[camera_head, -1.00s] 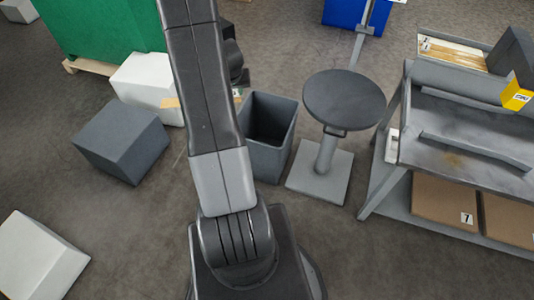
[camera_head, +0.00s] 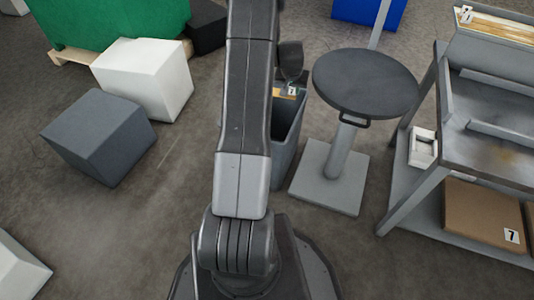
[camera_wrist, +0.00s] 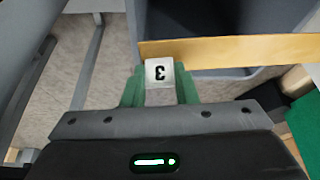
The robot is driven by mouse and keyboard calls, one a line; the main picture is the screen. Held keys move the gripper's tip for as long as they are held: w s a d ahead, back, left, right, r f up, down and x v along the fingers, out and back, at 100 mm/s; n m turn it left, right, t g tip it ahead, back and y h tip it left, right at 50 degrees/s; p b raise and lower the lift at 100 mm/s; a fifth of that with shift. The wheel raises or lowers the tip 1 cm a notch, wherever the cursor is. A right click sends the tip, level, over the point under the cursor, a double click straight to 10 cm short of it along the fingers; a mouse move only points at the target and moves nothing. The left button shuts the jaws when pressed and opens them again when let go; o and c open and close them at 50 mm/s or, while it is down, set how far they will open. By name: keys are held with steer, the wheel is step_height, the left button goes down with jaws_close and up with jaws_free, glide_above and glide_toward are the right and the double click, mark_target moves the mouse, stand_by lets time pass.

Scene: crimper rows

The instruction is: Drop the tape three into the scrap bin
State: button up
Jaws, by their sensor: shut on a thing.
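My gripper (camera_wrist: 160,90) is shut on the tape three, a flat tan strip (camera_wrist: 235,51) with a white tag (camera_wrist: 160,72) marked 3. The strip sticks out to the right of the green fingers in the wrist view. In the head view a short piece of the tape (camera_head: 283,92) shows beside my arm, over the mouth of the scrap bin. The scrap bin (camera_head: 285,155) is a dark grey open box on the floor, partly hidden behind my arm. Its grey inner wall (camera_wrist: 215,22) shows beyond the tape in the wrist view. My fingers are hidden in the head view.
A round-topped grey stand (camera_head: 365,82) is close right of the bin. A grey workbench (camera_head: 490,155) with a carton (camera_head: 480,213) below is farther right. A grey block (camera_head: 98,138) and a white block (camera_head: 143,78) lie left. Floor between blocks and arm is clear.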

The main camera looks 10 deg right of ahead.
steer(key=shift+w+d+f+b, duration=0.3)
steer(key=shift+d+f+b, duration=0.1)
steer(key=shift+d+f, duration=0.4)
step_height(320, 180, down, 6)
steer(key=b, duration=0.3)
steer(key=o, duration=1)
steer(key=shift+r, duration=0.15)
